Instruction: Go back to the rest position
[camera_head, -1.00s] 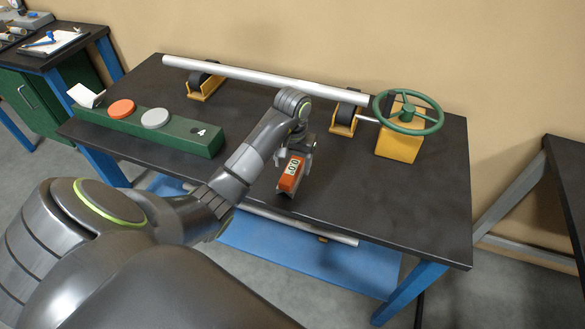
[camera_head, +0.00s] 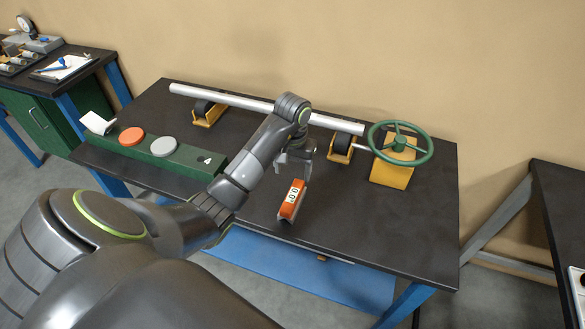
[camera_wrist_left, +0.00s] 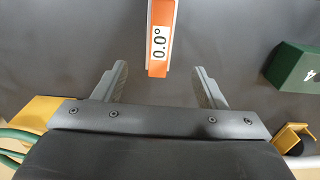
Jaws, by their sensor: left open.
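My left gripper (camera_head: 297,165) is open and empty above the middle of the dark workbench (camera_head: 370,225). An orange angle gauge (camera_head: 291,201) with a white display stands on the bench just in front of the fingers in the head view. In the left wrist view the gauge (camera_wrist_left: 160,40) reads 0.0° and lies beyond the open fingers (camera_wrist_left: 158,72), apart from them. My right gripper is not in view.
A pale pipe (camera_head: 260,106) runs along the back of the bench on yellow supports. A green handwheel (camera_head: 400,143) on a yellow block stands at right. A green box (camera_head: 190,157) with an orange and a grey button stands at left. The front right bench top is clear.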

